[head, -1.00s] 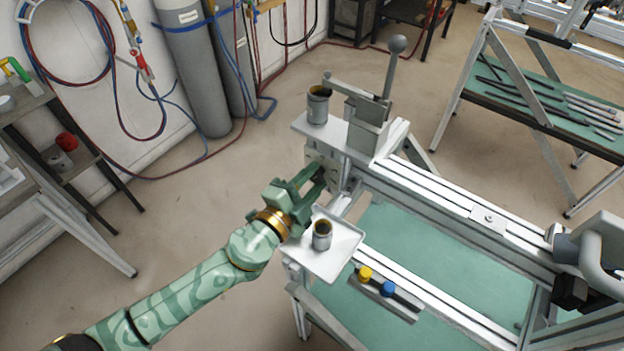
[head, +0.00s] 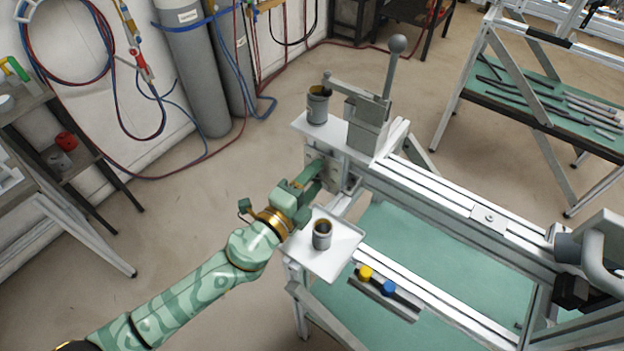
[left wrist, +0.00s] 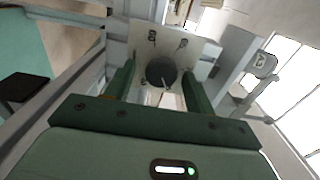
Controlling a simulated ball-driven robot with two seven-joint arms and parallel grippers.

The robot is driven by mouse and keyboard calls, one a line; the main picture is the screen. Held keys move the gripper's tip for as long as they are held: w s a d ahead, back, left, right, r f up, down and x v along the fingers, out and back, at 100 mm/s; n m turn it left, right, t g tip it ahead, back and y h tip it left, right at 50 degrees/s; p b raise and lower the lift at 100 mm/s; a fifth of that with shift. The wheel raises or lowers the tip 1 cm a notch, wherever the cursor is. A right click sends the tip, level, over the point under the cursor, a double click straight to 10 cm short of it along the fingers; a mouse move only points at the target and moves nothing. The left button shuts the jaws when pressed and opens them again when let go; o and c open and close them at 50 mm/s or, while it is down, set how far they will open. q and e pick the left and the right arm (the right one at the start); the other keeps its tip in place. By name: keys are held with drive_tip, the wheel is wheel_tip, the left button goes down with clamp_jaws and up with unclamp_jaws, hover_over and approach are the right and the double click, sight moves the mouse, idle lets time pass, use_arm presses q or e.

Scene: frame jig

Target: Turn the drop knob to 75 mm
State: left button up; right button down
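The drop knob (left wrist: 161,71) is a dark round knob on a pale plate (left wrist: 188,45) in the left wrist view. A thin light line runs down from the knob's middle. Small dark marks stand on the plate above the knob, too small to read. In the head view the plate (head: 333,172) is on the near end of the frame jig, and my gripper hides the knob. My left gripper (head: 316,174) points at this plate. In the left wrist view its green fingers (left wrist: 158,78) are apart, one on each side of the knob, with a visible gap on both sides. My right gripper is in neither view.
A white tray (head: 345,242) with a grey cup (head: 321,234) is close beside my left gripper. Another cup (head: 318,104) stands on the shelf above the plate, near a ball-topped lever (head: 396,45). Yellow (head: 365,272) and blue (head: 388,288) buttons are on the rail.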

use_arm(q)
drive_tip(key=b+v, duration=0.4)
drive_tip(key=v, duration=1.2)
drive_tip(key=shift+s+a, duration=0.1)
